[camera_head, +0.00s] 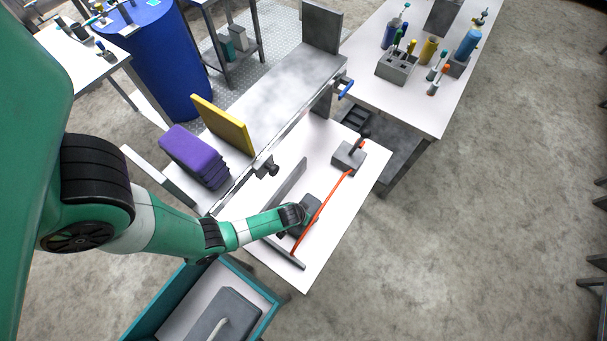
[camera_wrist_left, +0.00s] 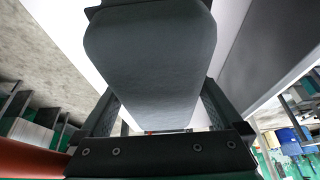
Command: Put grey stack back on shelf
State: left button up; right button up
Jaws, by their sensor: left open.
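The grey stack (camera_head: 312,205), dark with rounded corners, lies on the white table (camera_head: 343,215) beside an orange-red bar. In the left wrist view the grey stack (camera_wrist_left: 150,65) fills the middle, between the two fingers. My left gripper (camera_head: 292,215) is at the stack's near left end and partly hides it. In the wrist view my left gripper (camera_wrist_left: 158,112) is open around the stack; contact cannot be told. The grey metal shelf (camera_head: 280,88) stands behind the table, with a purple stack (camera_head: 195,157) and a yellow board (camera_head: 222,124) on its left part. My right gripper is not in view.
A thin grey upright plate (camera_head: 284,187) stands left of the stack. The orange-red bar (camera_head: 325,207) runs along its right side to a grey block (camera_head: 348,156). A teal bin (camera_head: 268,293) is below the table. The shelf's middle is bare.

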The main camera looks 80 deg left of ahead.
pick_arm(q)
jog(key=shift+f, duration=0.1)
grip_shut()
jog(key=shift+r+p, duration=0.4)
jog(key=shift+r, duration=0.45)
notch_tip(320, 180, up, 2)
jog(key=shift+r+p, duration=0.15)
jog(key=shift+p, duration=0.4)
jog(key=w+d+b, duration=0.1)
jog(key=w+d, duration=1.1)
jog(key=d, duration=0.1)
jog(key=shift+d+r+b, duration=0.15)
jog(key=shift+d+b, duration=0.05)
jog(key=shift+b, duration=0.15)
